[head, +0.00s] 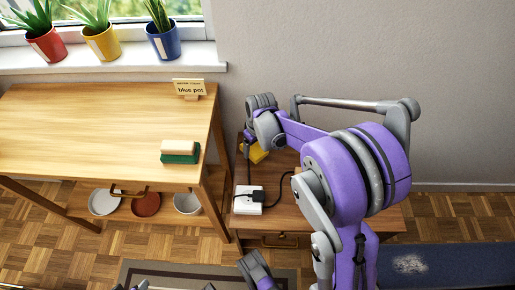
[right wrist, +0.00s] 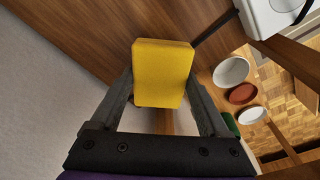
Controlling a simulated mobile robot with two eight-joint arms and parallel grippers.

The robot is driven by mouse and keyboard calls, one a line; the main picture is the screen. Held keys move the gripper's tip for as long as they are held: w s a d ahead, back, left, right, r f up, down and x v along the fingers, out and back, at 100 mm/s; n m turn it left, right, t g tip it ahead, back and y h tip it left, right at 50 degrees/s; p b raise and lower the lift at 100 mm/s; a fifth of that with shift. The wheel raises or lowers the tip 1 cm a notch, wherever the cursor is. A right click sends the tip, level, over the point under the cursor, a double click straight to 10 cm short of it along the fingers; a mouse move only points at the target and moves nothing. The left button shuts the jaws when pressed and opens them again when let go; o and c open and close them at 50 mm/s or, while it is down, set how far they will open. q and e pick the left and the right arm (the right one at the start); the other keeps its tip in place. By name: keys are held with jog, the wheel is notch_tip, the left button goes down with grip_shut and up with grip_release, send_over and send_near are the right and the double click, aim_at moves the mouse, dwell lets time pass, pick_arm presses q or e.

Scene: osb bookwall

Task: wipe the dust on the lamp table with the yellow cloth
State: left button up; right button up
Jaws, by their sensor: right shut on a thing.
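The yellow cloth (right wrist: 163,72) looks like a thick, rounded block between the fingertips of my right gripper (right wrist: 162,98) in the right wrist view. My right gripper is shut on it. In the head view a yellow part of the cloth (head: 258,154) shows below my right wrist, over the back left of the lamp table (head: 285,222). The arm hides much of this brown wooden table. I cannot tell whether the cloth touches the top. No dust is clearly visible on the bare part of the tabletop. My left gripper is not clearly seen.
A white box (head: 247,207) with a black plug and cable sits on the lamp table's left side. The wooden bench (head: 90,130) at left carries a green-and-wood brush (head: 180,152) and a "blue pot" sign (head: 188,88). A dark blue surface (head: 455,268) at right has a pale patch.

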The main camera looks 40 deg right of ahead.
jog(key=shift+r+p, duration=1.05)
jog(key=shift+r, duration=0.8)
pick_arm(q)
jog(key=r, duration=0.3)
jog(key=shift+s+d, duration=0.35)
jog(key=shift+d, duration=0.05)
pick_arm(e)
jog(key=shift+f, duration=0.1)
